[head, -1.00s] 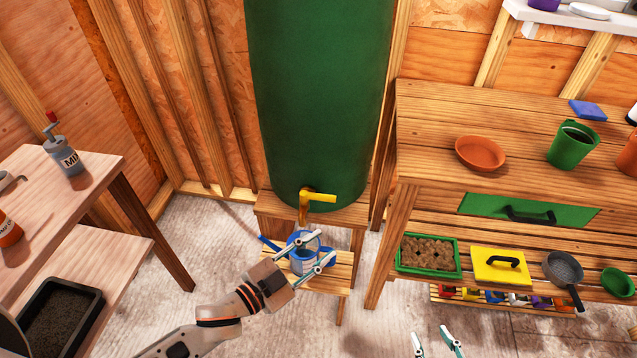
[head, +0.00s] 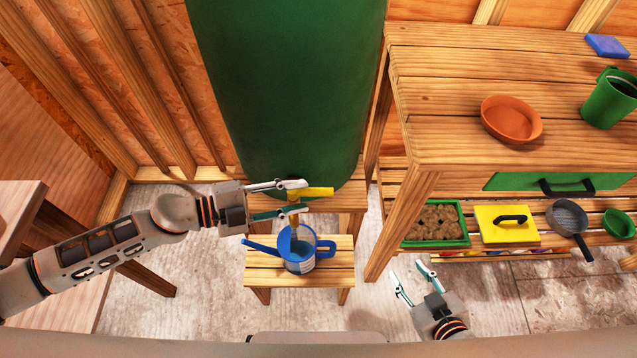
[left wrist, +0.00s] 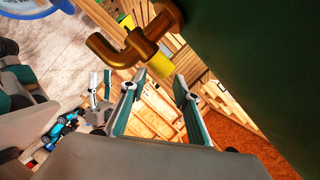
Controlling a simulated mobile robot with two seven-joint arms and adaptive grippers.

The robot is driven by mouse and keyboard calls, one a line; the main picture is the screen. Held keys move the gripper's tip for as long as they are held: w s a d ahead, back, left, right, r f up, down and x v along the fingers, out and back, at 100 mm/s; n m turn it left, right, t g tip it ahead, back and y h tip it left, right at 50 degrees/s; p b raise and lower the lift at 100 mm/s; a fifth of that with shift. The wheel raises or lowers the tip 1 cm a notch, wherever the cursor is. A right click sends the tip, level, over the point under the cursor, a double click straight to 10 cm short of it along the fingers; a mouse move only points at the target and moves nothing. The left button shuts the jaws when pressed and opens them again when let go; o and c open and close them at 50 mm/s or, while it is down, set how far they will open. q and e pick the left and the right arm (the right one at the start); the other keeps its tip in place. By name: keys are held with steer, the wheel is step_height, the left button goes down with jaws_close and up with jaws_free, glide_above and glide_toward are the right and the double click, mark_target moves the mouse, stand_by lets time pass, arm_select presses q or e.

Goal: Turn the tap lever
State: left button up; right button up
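The brass tap has a yellow lever (head: 319,192) that points right across the front of the green water barrel (head: 285,80). My left gripper (head: 304,197) is open at the tap, coming from the left, with its fingertips near the lever's inner end. In the left wrist view the lever (left wrist: 161,66) shows just beyond the gap between the open fingers (left wrist: 157,85), below the brass tap body (left wrist: 150,38). I cannot tell if a finger touches it. A blue watering can (head: 298,262) stands upright below the tap. My right gripper (head: 412,275) is open and empty.
The can is on a low wooden stool (head: 262,270). A workbench (head: 440,95) at the right holds an orange dish (head: 511,120) and a green pot (head: 610,100). A tray of soil pots (head: 436,222) sits on its lower shelf. The floor in front is clear.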

mark_target(310, 194)
arm_select(q)
steer(key=x, duration=0.7)
steer(key=shift+a, duration=0.1)
jaws_close()
